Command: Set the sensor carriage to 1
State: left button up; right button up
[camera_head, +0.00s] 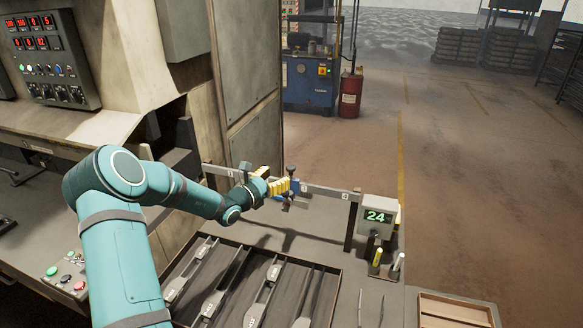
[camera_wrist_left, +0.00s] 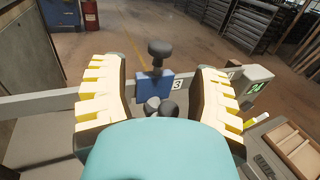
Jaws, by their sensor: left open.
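The sensor carriage is a small blue block with a dark round knob on top, sitting on a grey rail (camera_head: 325,191). In the head view the carriage (camera_head: 294,186) is just left of the label 3. In the wrist view the blue carriage (camera_wrist_left: 153,88) and its knob (camera_wrist_left: 160,49) show between the yellow-padded fingers, with the 3 label at its right edge. My left gripper (camera_head: 277,186) is open, its fingers either side of the carriage with gaps showing. In the head view it partly hides the rail and carriage. My right gripper is not in view.
A display box reading 24 (camera_head: 377,216) stands at the rail's right end. A dark tray (camera_head: 340,288) of brake shoes lies in front of the rail. A tall grey cabinet (camera_head: 250,140) stands behind the rail's left part. A wooden box (camera_head: 455,307) is at lower right.

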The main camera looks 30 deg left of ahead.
aim_at(288, 169)
pick_arm(q)
jog(key=w, duration=0.4)
jog(key=w+d, duration=0.1)
jog(key=w, duration=0.2)
jog(key=shift+d, duration=0.1)
grip_shut()
